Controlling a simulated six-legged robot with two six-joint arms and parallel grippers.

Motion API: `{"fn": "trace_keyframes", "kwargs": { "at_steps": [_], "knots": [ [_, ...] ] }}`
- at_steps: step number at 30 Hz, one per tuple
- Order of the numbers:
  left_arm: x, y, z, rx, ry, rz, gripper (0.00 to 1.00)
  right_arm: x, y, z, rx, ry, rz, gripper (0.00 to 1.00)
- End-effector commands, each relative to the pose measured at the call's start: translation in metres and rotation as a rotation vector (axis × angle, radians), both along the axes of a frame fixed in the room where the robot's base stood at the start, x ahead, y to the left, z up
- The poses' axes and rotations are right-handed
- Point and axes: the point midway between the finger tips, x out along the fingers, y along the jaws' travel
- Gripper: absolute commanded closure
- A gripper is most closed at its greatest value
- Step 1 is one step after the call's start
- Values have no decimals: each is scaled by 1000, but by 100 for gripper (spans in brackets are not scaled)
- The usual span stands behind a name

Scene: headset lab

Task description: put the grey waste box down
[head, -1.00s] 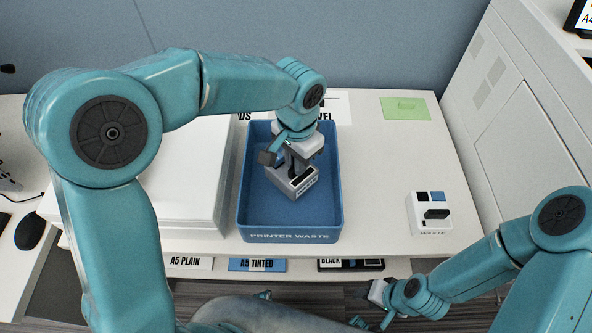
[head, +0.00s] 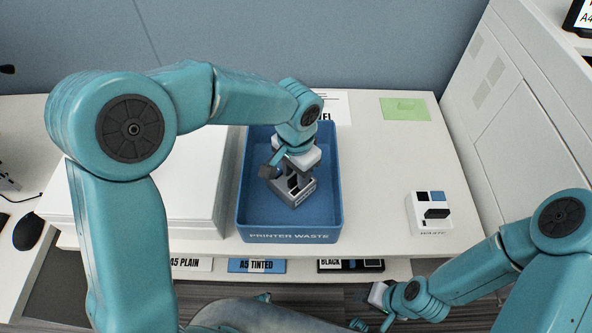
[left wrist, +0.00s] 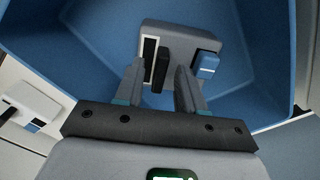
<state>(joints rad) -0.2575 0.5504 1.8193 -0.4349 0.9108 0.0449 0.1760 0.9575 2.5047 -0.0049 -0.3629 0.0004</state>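The grey waste box (head: 291,193), with a black handle, is inside the blue bin (head: 290,237) marked PRINTER WASTE. It appears to rest on the bin floor, turned slightly. My left gripper (head: 293,172) is right above the box and reaches down into the bin. In the left wrist view my left gripper's fingers (left wrist: 160,82) stand apart on either side of the black handle, with small gaps visible. The box (left wrist: 190,38) shows there with its black and blue patches. My right gripper (head: 368,308) is low at the right front, away from the bin; its fingers are unclear.
A white box (head: 430,212) with a black handle stands on the white table (head: 385,170) to the right. A green note (head: 405,108) lies behind it. A white paper stack (head: 150,190) is left of the bin. Labelled shelf slots run below the table's front edge.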

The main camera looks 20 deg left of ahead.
Motion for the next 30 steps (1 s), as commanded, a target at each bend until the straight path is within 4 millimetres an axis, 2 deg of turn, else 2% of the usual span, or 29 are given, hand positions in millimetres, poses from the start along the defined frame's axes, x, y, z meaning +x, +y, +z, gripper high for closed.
{"fn": "trace_keyframes", "kwargs": {
  "at_steps": [5, 15, 18, 24, 30],
  "knots": [
    [0, 0, 11, 0, -2, 1, 61, 0, 0, 4, 0, 0, 0, 57],
    [1, 0, 88, -1, -5, 0, 61, 0, 0, 13, 0, 0, 0, 57],
    [0, -1, 105, -2, -3, 0, 61, 0, 0, 15, 0, 0, 0, 57],
    [0, 0, 122, 0, -1, 1, 61, 0, 0, 16, 0, 0, 0, 57],
    [0, 0, 124, 0, 0, 0, 61, 0, 0, 16, 0, 0, 0, 57]
  ]
}}
